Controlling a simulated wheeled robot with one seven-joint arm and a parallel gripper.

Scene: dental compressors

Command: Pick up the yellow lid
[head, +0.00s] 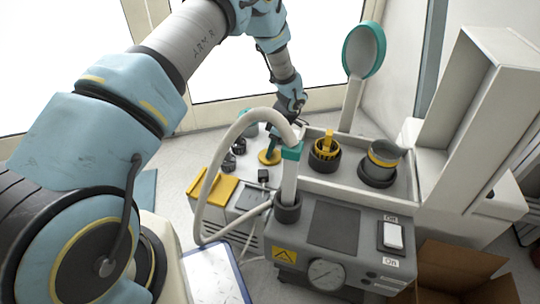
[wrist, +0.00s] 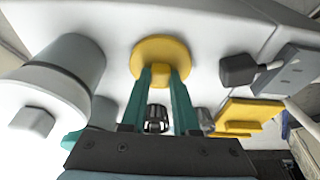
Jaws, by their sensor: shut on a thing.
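The yellow lid (head: 266,158) is a round disc on the white top of the unit behind the grey compressor, in the head view. In the wrist view the lid (wrist: 148,52) shows as a disc with a small block-like knob between my fingertips. My gripper (wrist: 160,76) has teal fingers that are shut on that knob. In the head view my gripper (head: 275,141) comes down on the lid from above. Whether the lid touches the surface under it I cannot tell.
The grey compressor (head: 333,238) with a gauge and switch stands in front, with a pale hose (head: 213,165) arching near my gripper. A yellow box top (head: 214,188) is at left. Dark cups (head: 377,172) stand at right. A black plug (wrist: 238,70) and a white canister (wrist: 58,75) flank the lid.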

